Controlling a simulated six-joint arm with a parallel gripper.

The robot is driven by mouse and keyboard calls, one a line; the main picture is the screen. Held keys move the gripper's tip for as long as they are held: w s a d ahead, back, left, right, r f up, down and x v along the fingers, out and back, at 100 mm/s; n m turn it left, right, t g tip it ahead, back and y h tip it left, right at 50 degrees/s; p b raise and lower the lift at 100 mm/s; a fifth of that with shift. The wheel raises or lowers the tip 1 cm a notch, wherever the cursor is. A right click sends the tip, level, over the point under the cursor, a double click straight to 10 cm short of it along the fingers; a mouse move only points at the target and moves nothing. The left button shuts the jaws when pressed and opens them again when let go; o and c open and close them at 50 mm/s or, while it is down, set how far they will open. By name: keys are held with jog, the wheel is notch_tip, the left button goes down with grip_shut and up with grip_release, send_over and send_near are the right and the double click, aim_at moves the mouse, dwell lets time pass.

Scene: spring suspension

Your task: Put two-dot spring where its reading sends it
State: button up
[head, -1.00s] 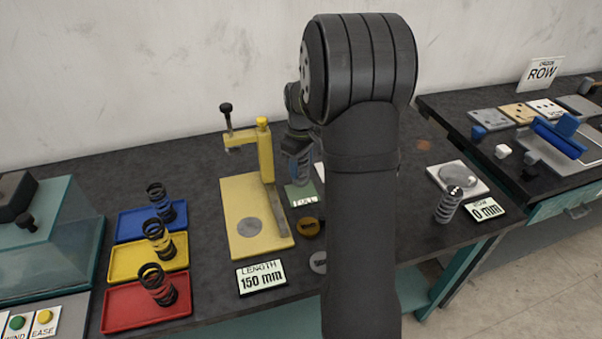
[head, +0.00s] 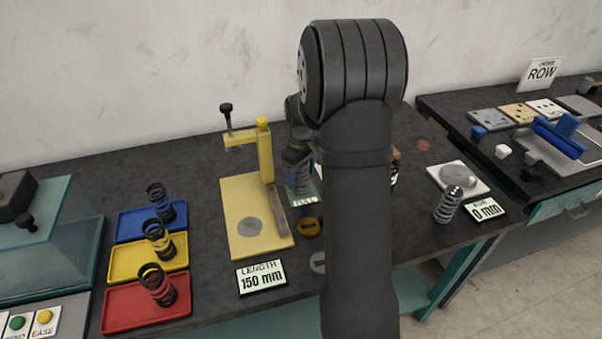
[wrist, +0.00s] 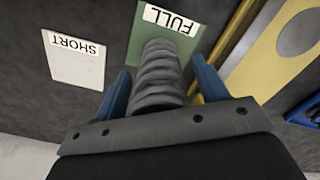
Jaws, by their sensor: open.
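My gripper (wrist: 163,88) is open, its blue fingers on either side of a grey coil spring (wrist: 160,72) in the wrist view. The spring is over the green FULL card (wrist: 140,35); I cannot tell whether it touches the card. No dots show on it. In the head view my gripper (head: 298,178) is beside the yellow gauge, partly covering the FULL card (head: 306,199). Another grey spring (head: 448,205), with a pale dotted top, stands at the right; its dot count is unclear. The LENGTH display (head: 262,277) reads 150 mm; another display (head: 487,210) reads 0 mm.
The SHORT card (wrist: 72,65) lies beside FULL. The yellow gauge (head: 237,190) stands close by. Blue (head: 128,227), yellow (head: 120,264) and red (head: 125,308) trays at left each hold a dark spring. My arm hides the bench's middle. A white pad (head: 440,180) is at right.

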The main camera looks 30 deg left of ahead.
notch_tip(320, 180, up, 12)
jog(key=shift+r, duration=0.15)
dwell(0.3)
notch_tip(320, 180, down, 12)
jog(key=shift+f, duration=0.25)
jog(key=shift+r, duration=2.05)
